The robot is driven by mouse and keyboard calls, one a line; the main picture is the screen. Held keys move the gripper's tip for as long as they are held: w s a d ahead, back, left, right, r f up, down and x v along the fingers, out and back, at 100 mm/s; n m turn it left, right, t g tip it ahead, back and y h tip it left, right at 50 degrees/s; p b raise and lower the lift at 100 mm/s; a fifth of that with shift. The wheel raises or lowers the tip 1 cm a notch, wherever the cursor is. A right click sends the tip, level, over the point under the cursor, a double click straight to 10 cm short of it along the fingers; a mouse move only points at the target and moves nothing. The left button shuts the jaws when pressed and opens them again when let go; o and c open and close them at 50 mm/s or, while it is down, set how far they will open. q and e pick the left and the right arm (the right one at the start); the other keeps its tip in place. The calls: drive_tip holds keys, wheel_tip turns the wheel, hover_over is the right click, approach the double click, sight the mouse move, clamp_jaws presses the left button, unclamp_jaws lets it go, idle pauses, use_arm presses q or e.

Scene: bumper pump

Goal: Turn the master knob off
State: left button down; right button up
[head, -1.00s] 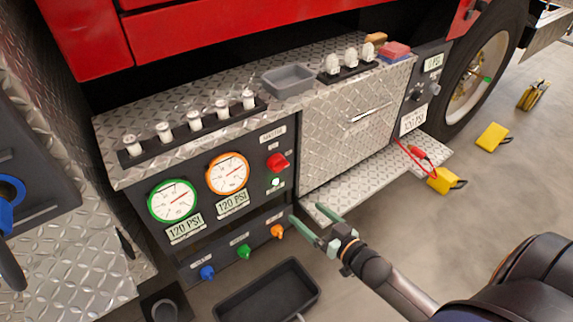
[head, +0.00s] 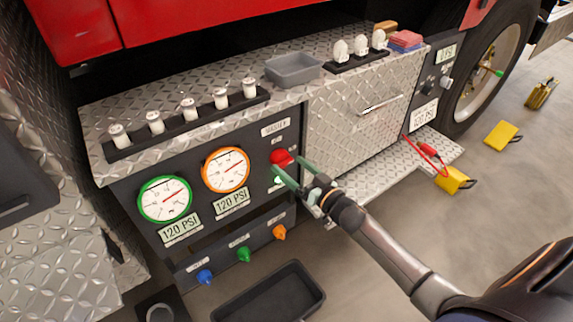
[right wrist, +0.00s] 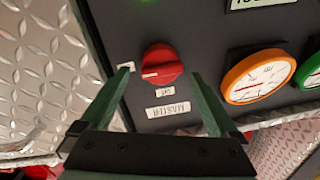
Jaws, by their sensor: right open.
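The red master knob (head: 279,157) sits on the dark gauge panel under a MASTER label (head: 275,128). In the right wrist view the knob (right wrist: 161,64) has a white pointer line towards the left of the picture, and the label (right wrist: 169,109) appears upside down. My right gripper (head: 288,168) is open at the panel, its green fingers close to the knob. In the right wrist view the fingers (right wrist: 163,74) lie on either side of the knob, with gaps visible; I cannot tell how far the tips are from the panel. My left gripper is not in view.
An orange gauge (head: 226,170) and a green gauge (head: 165,199) are left of the knob. Blue (head: 205,276), green (head: 243,255) and orange (head: 279,233) small knobs sit below. A black tray (head: 270,295) lies on the floor. A treadplate door (head: 350,125) is to the right.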

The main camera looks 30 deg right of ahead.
sight(282, 160)
drive_tip(key=shift+x, duration=0.9)
drive_tip(key=shift+w+a, duration=0.1)
drive_tip(key=shift+w, duration=0.25)
drive_tip(key=c, duration=1.3)
